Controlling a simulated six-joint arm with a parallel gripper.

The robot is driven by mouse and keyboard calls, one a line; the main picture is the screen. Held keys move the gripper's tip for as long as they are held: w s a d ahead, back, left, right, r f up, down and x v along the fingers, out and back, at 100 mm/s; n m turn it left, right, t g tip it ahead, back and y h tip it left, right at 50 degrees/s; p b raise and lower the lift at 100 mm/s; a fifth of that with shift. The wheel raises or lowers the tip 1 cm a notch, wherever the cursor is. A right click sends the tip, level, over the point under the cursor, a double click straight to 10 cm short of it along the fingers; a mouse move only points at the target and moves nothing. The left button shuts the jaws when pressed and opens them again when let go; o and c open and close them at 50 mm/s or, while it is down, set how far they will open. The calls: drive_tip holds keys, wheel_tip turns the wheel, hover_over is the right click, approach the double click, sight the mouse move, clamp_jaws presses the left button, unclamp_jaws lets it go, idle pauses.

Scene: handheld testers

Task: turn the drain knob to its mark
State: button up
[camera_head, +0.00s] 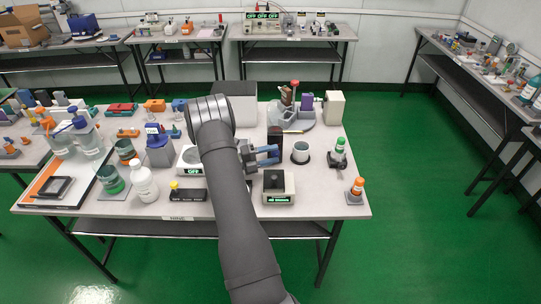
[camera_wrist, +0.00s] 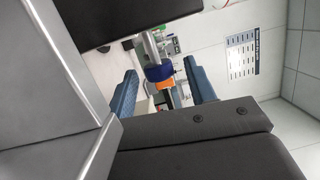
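I cannot tell for certain which part is the drain knob, and no mark is readable. A small yellow knob (camera_head: 174,185) stands on a low black box (camera_head: 188,196) at the front of the table, left of my arm. My gripper (camera_head: 276,155) is over the middle of the table, its two blue fingers apart and pointing right. In the wrist view, the gripper (camera_wrist: 160,78) is also open. A blue and orange object (camera_wrist: 158,73) shows between the fingers there, seemingly beyond them and not held.
A black cylinder (camera_head: 275,138) and a white cup (camera_head: 300,153) are close to my gripper. A box with a lit green display (camera_head: 278,190) sits in front of it. A green-capped item (camera_head: 340,147) and orange-topped item (camera_head: 357,188) stand to the right. Bottles crowd the left.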

drive_tip(key=v, duration=0.7)
drive_tip(key=shift+a, duration=0.2)
drive_tip(key=s+a+r+t+y, duration=0.2)
drive_tip(key=s+a+r+y, duration=0.1)
drive_tip(key=a+r+y, duration=0.15)
drive_tip(key=shift+n+h, duration=0.25)
drive_tip(key=shift+n, duration=0.05)
drive_tip(key=x, duration=1.7)
drive_tip(key=shift+s+d+f, duration=0.1)
drive_tip(key=shift+f, duration=0.35)
drive_tip(key=c, duration=1)
